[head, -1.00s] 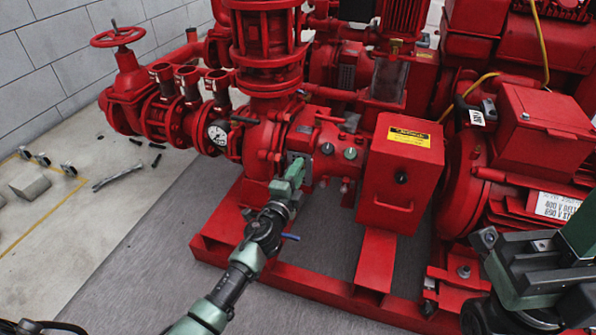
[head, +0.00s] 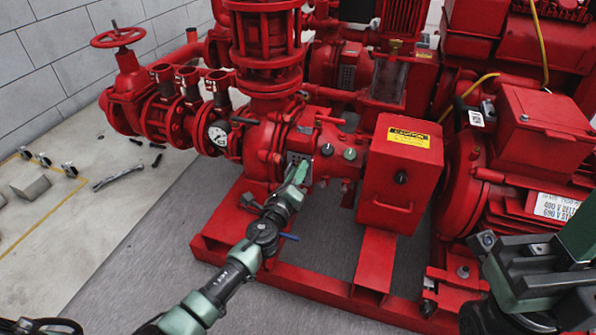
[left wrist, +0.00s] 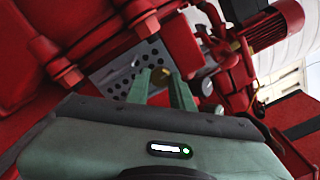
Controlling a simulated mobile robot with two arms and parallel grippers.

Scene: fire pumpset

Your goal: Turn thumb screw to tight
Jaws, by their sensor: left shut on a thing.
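My left gripper (head: 301,168) reaches the pump housing at the middle of the head view, in front of a small grey plate with holes (head: 291,158). In the left wrist view its two green fingers (left wrist: 162,84) stand by the same perforated plate (left wrist: 124,78). A small brass-coloured piece (left wrist: 161,73), which looks like the thumb screw, shows between the fingertips. The left gripper is shut on it. In the head view the gripper hides the screw. How far the screw is turned cannot be seen. Part of my right arm shows at the lower right; its jaw opening is unclear.
A red control box (head: 400,190) with a yellow caution label stands right of the left gripper. Two round knobs (head: 349,154) are close by. A pressure gauge (head: 218,135) sits to the left. The red base frame (head: 330,290) runs below. Loose tools (head: 118,178) lie on the floor.

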